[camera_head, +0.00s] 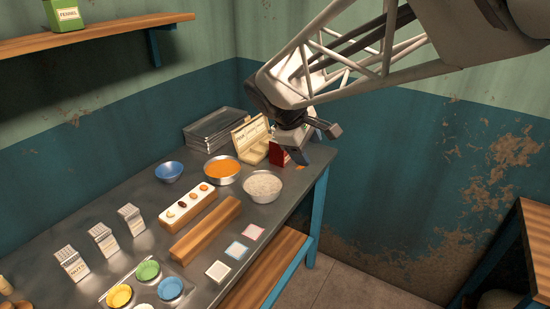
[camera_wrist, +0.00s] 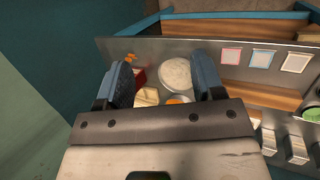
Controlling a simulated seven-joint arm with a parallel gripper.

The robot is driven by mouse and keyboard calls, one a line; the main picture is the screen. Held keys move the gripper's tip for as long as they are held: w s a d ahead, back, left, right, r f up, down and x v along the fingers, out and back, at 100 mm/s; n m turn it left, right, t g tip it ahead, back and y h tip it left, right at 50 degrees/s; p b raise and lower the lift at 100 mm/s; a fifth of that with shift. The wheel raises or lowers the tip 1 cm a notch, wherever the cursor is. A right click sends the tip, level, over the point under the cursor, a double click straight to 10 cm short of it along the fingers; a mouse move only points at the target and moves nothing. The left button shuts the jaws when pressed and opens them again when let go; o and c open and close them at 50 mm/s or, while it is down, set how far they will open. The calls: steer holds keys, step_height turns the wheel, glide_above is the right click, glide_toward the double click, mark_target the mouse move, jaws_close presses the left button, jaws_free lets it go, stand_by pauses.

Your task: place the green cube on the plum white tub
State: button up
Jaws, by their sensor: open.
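I cannot make out a green cube or a plum white tub in either view. The green things I see are a green box (camera_head: 66,13) on the wall shelf and a small green cup (camera_head: 148,270) at the table's front. A long white holder (camera_head: 187,206) bears several small round items, one of them dark. My gripper (camera_head: 318,145) is open above the table's far right end, near a dark red item (camera_head: 279,154). In the wrist view its two fingers (camera_wrist: 165,85) are apart, and I see nothing held between them.
A bowl of white grains (camera_head: 262,187), an orange-filled bowl (camera_head: 222,170), a blue bowl (camera_head: 168,172) and an open cream box (camera_head: 250,138) stand near my gripper. A wooden block (camera_head: 206,228), several flat cards (camera_head: 236,250) and upright cartons (camera_head: 103,239) lie nearer the front.

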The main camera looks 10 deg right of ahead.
steer(key=s+a+f+m+y, duration=0.1)
steer(key=s+m, duration=0.2)
steer(key=s, duration=0.4)
steer(key=s+f+m+y, duration=0.1)
steer(key=s+m+y, duration=0.1)
steer(key=s, duration=0.5)
steer(key=s+a+f+m+t+y, duration=0.1)
steer(key=s+m+y, duration=0.1)
steer(key=s+m, duration=0.2)
steer(key=s, duration=0.3)
steer(key=shift+a+f, duration=0.35)
steer(key=shift+f, duration=0.05)
